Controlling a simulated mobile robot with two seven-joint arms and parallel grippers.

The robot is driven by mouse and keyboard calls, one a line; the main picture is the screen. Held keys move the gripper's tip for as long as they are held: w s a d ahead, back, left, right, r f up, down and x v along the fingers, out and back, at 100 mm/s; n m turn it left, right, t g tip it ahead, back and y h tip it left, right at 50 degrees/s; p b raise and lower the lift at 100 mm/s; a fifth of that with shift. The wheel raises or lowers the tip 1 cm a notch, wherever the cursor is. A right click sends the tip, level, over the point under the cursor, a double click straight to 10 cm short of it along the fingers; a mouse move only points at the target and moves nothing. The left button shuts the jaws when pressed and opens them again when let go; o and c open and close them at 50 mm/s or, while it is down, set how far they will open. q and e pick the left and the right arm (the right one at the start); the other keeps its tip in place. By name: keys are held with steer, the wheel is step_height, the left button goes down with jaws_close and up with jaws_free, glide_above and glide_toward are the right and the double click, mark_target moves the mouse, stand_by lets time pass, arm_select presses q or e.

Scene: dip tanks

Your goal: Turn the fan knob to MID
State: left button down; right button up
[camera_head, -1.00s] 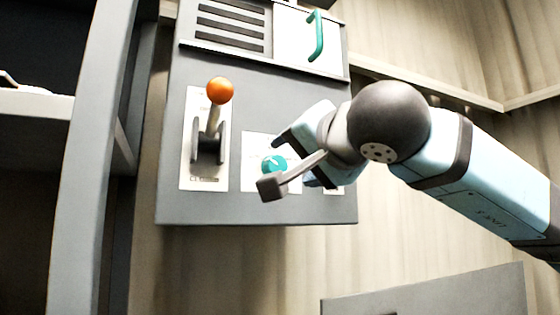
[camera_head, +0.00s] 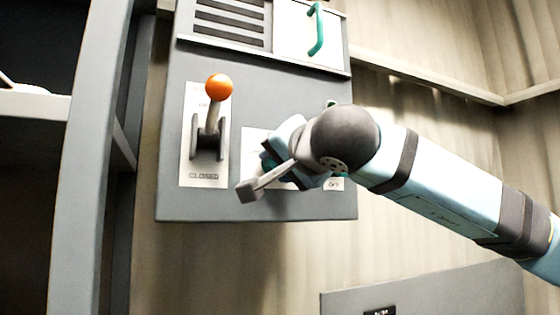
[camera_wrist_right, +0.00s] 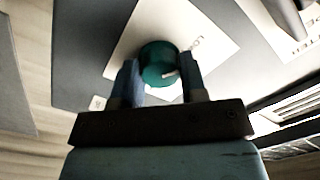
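The fan knob is a round teal knob (camera_wrist_right: 158,62) on a white label plate, seen in the right wrist view with a small white mark at its lower right edge. In the head view the knob is almost wholly hidden behind my right gripper (camera_head: 268,165). In the right wrist view my right gripper (camera_wrist_right: 160,75) has its two fingers apart, one on each side of the knob, with the tips close to its sides. I cannot tell whether they touch it. The printing on the plate is only partly readable. My left gripper is not in view.
A lever with an orange ball (camera_head: 219,87) stands up on the grey panel (camera_head: 285,85), left of the knob, above a label reading CLOSED. A green handle (camera_head: 317,30) and dark vent slots (camera_head: 230,22) are above. A grey post (camera_head: 85,160) stands at the left.

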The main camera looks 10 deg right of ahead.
arm_select(q)
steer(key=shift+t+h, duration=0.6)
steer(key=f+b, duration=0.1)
steer(key=b, duration=0.3)
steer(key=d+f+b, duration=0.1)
steer(key=b, duration=0.4)
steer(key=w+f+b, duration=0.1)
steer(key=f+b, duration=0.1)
steer(key=b, duration=0.2)
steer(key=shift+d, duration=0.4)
arm_select(e)
steer(key=m, duration=1.1)
steer(key=shift+f+m, duration=0.1)
steer(key=shift+m, duration=0.3)
arm_select(q)
steer(key=shift+b, duration=0.35)
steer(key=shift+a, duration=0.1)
arm_select(e)
steer(key=o, duration=0.9)
